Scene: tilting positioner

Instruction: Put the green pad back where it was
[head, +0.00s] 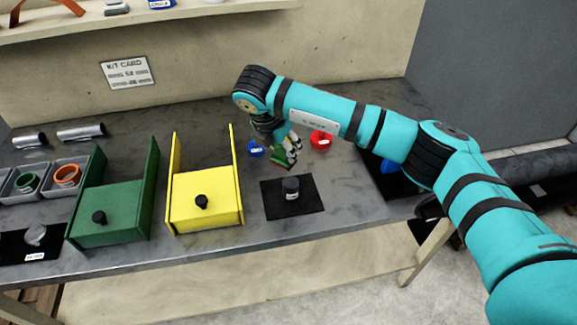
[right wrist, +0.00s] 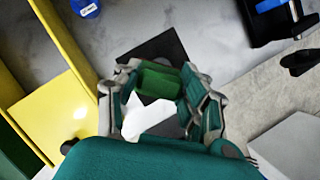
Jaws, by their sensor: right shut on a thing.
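My right gripper (head: 290,152) is above the back of the table, behind the black mat. It is shut on the green pad (head: 279,157). In the right wrist view the green pad (right wrist: 158,82) sits between the two fingertips. The mat (right wrist: 170,45) also shows beyond the fingertips in the right wrist view. My left gripper is in neither view.
A yellow box (head: 208,217) and a green box (head: 120,195), each with a black knob, stand left of the mat. A blue piece (head: 255,150) and a red piece (head: 321,139) lie near the gripper. Grey bins (head: 48,190) are at far left.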

